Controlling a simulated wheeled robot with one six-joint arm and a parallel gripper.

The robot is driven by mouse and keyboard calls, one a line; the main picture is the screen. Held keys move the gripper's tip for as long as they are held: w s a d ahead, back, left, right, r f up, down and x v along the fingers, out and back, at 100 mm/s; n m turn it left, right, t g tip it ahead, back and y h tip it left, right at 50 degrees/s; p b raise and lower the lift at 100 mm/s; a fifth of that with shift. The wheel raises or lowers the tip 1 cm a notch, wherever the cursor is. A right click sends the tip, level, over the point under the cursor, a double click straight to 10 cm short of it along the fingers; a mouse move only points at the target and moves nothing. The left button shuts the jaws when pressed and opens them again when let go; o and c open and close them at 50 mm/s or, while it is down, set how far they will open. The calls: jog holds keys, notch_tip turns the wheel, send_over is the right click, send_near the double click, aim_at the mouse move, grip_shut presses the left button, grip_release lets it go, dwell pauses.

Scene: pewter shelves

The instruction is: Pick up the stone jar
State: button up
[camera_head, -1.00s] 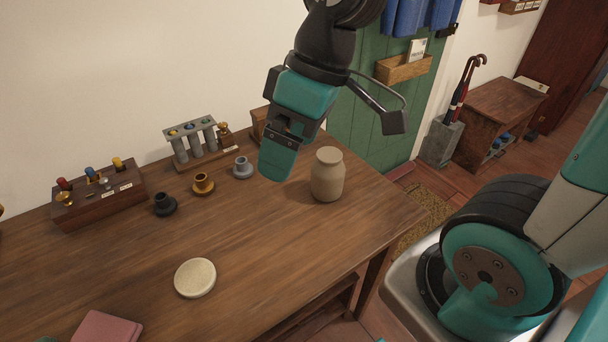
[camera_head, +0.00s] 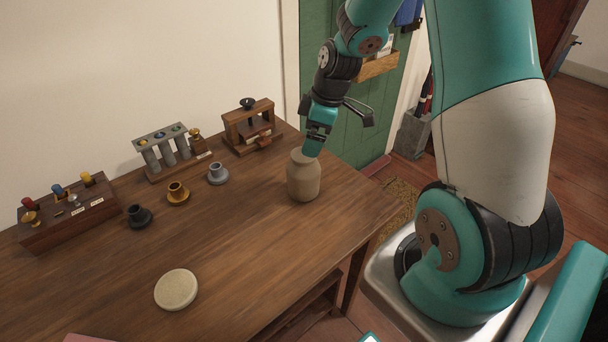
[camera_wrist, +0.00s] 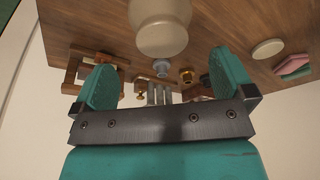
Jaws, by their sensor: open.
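The stone jar (camera_head: 303,178) is a beige, rounded jar with a narrower neck, upright near the right end of the wooden table (camera_head: 235,255). My gripper (camera_head: 312,146) is just above and behind the jar's top in the head view, and its finger overlaps the jar's upper edge there. In the wrist view the jar (camera_wrist: 160,22) is at the top centre, beyond the two spread teal fingers of my gripper (camera_wrist: 160,80). The fingers are open with nothing held between them. Whether a finger touches the jar cannot be told.
A pale round disc (camera_head: 176,289) lies at the table's front. Small dark (camera_head: 138,216), brass (camera_head: 178,193) and grey (camera_head: 218,174) holders stand left of the jar. A tube rack (camera_head: 168,150), a wooden stand (camera_head: 249,127) and a peg block (camera_head: 68,212) line the back.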

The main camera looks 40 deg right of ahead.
aim_at(304, 174)
jog(key=p+x, duration=0.1)
jog(key=x, duration=0.5)
jog(key=shift+w+a+f, duration=0.15)
jog(key=shift+a+f, duration=0.1)
jog(key=shift+f, duration=0.1)
jog(key=c, duration=1.7)
